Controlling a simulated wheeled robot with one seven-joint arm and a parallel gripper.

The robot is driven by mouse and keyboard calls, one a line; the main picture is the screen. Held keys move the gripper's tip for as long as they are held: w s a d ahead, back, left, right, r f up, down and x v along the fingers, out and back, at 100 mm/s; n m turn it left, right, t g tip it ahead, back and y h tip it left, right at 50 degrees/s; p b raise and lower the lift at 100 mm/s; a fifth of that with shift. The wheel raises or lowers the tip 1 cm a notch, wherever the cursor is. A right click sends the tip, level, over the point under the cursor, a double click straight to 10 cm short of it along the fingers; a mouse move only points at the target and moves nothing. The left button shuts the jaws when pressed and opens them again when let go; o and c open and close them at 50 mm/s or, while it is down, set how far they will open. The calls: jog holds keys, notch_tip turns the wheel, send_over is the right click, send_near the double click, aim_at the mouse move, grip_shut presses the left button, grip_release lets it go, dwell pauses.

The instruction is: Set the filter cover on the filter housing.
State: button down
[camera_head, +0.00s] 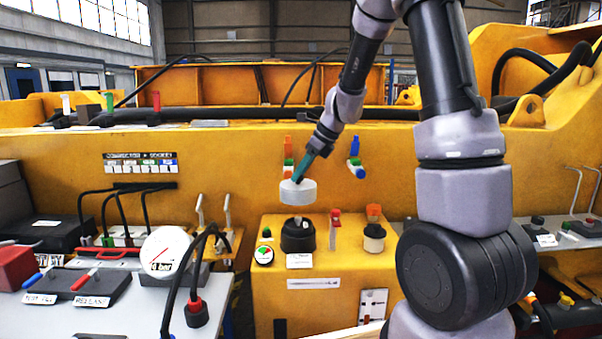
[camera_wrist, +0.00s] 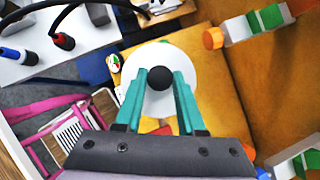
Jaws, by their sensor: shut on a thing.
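The filter cover (camera_head: 297,192) is a white round cap, held level in the air in the head view. In the wrist view the white cover (camera_wrist: 150,102) shows from above, with a black ball knob (camera_wrist: 159,78) at its middle. My gripper (camera_head: 300,178) has teal fingers, shut on the knob from both sides. The filter housing (camera_head: 298,238) appears to be the black round cup on top of the yellow cabinet. The cover hangs above it with a clear gap, roughly in line in the head view. I cannot make out the housing in the wrist view.
A red-handled valve (camera_head: 335,230) and an orange-capped fitting (camera_head: 374,236) stand right of the housing. A small round gauge (camera_head: 264,255) is at its left. A large dial (camera_head: 166,252) and cables occupy the left bench. The yellow wall (camera_head: 240,170) rises behind.

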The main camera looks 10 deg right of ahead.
aim_at(305, 184)
jog(key=shift+f, duration=2.85)
jog(key=shift+f, duration=2.05)
jog(key=shift+c, duration=2.1)
grip_release()
jog(key=shift+d+r, duration=0.1)
jog(key=v, duration=1)
jog(key=shift+s+d+r, duration=0.15)
jog(key=shift+r, duration=0.05)
